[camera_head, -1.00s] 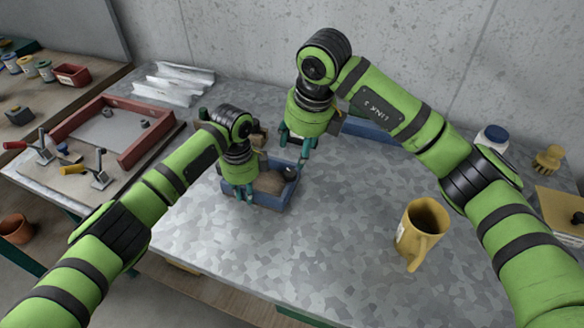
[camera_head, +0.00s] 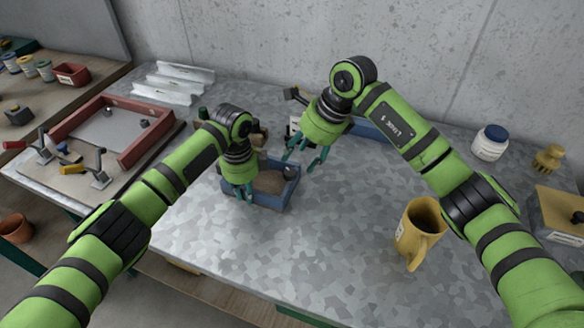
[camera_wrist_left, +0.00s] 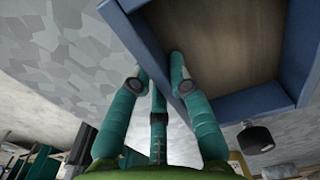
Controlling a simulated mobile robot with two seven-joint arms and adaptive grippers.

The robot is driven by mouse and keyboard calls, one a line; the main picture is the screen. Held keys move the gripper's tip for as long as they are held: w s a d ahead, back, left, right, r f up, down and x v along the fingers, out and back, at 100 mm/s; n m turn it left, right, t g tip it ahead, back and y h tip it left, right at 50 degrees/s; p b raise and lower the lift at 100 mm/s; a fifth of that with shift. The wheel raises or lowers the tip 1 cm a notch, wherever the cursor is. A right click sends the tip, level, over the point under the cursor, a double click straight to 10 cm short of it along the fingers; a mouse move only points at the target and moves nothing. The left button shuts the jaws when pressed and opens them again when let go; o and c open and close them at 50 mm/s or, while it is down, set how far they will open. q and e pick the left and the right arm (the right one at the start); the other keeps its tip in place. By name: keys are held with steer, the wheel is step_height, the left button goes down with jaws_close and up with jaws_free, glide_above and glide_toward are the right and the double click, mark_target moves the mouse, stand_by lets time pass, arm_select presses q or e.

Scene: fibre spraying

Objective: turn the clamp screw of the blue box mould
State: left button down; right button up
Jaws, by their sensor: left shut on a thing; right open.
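The blue box mould (camera_head: 270,203) stands on the metal table with a brown floor inside. Its near wall also shows in the left wrist view (camera_wrist_left: 240,101). A dark round knob, seemingly the clamp screw (camera_head: 289,173), is at its right side; in the left wrist view a black knob (camera_wrist_left: 255,138) sits outside a wall. My left gripper (camera_head: 244,192) is shut on the mould's near-left wall, one finger inside and one outside. My right gripper (camera_head: 304,160) is open and empty, above and to the right of the mould, apart from the knob.
A blue tray (camera_head: 372,130) lies behind my right gripper. A white jar with a blue lid (camera_head: 490,142) is at the back right. A red frame (camera_head: 145,146) lies at the left. The table's front middle is clear.

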mark_target(289, 172)
steer(key=x, duration=0.6)
steer(key=shift+f, duration=0.1)
steer(key=c, duration=1.1)
